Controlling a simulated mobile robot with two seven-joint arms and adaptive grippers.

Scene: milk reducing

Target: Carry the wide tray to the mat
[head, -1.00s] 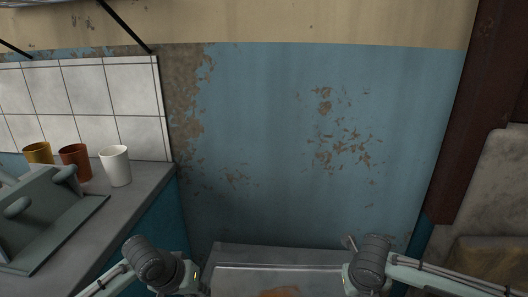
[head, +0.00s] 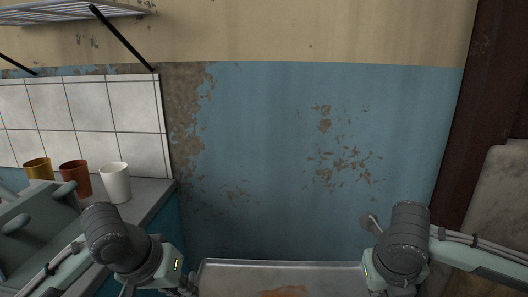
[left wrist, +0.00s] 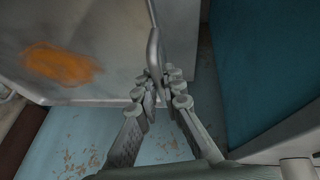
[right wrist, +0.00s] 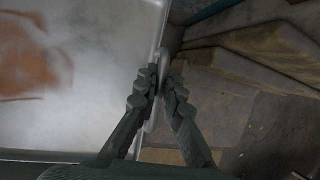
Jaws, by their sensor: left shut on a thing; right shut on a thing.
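The wide tray (head: 235,265) is a worn grey metal tray with an orange-brown stain, cut off by the bottom edge of the head view. It also shows in the left wrist view (left wrist: 105,75) and the right wrist view (right wrist: 90,115). My left gripper (left wrist: 159,75) is shut on the tray's left-hand handle or rim. My right gripper (right wrist: 162,72) is shut on its right-hand handle or rim. In the head view my two wrists flank the tray, with the fingertips low in the picture. No mat shows in these frames.
At left, a grey counter (head: 152,190) holds a yellow cup (head: 39,169), an orange-brown cup (head: 77,178), a white cup (head: 116,183) and a grey-green rack (head: 30,230). A blue wall (head: 270,160) stands ahead. A worn block (right wrist: 270,50) shows beyond the tray's right side.

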